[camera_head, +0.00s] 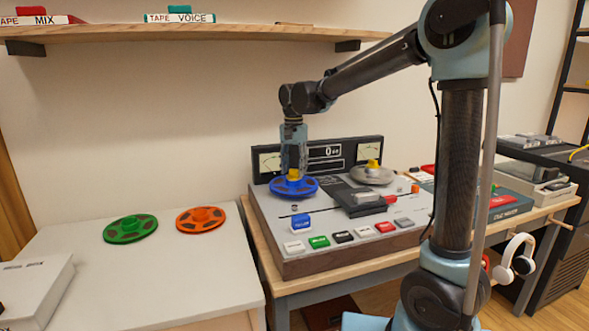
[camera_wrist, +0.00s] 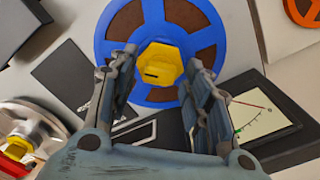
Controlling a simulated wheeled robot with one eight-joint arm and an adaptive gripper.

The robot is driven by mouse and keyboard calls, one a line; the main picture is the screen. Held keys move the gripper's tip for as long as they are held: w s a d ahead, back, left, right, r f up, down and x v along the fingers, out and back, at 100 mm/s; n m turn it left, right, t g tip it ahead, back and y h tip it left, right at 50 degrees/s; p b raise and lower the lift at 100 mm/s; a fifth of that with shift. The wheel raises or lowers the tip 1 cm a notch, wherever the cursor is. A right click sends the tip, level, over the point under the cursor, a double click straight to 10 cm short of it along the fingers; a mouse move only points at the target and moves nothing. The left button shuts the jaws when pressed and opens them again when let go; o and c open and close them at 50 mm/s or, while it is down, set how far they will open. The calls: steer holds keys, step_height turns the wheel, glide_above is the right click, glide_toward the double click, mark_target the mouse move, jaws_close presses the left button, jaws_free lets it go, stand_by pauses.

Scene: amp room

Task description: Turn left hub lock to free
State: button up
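The left hub lock is a yellow knob (camera_wrist: 160,65) with a dark slot, at the centre of a blue reel (camera_head: 291,188) on the left side of the tape machine (camera_head: 330,238). The blue reel also fills the top of the wrist view (camera_wrist: 117,30). My gripper (camera_head: 293,170) points down over this hub from above. In the wrist view the two fingers of my gripper (camera_wrist: 165,75) stand apart, one on each side of the yellow knob. I cannot tell whether they touch it. A grey reel (camera_head: 372,175) with its own yellow lock (camera_head: 373,164) sits on the right.
A green reel (camera_head: 130,229) and an orange reel (camera_head: 201,219) lie on the white table (camera_head: 190,265) at left. A meter panel (camera_head: 345,152) stands behind the reels. Coloured buttons (camera_head: 342,237) line the machine's front. A shelf (camera_head: 190,32) hangs above.

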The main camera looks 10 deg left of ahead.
steer(key=c, duration=0.7)
steer(key=shift+c, duration=0.2)
steer(key=shift+n, duration=0.4)
steer(key=n, duration=0.3)
steer(key=shift+n, duration=0.3)
steer(key=n, duration=0.4)
steer(key=shift+n, duration=0.3)
steer(key=n, duration=0.8)
steer(key=shift+n, duration=0.3)
steer(key=shift+d+n, duration=0.1)
steer(key=shift+n, duration=0.2)
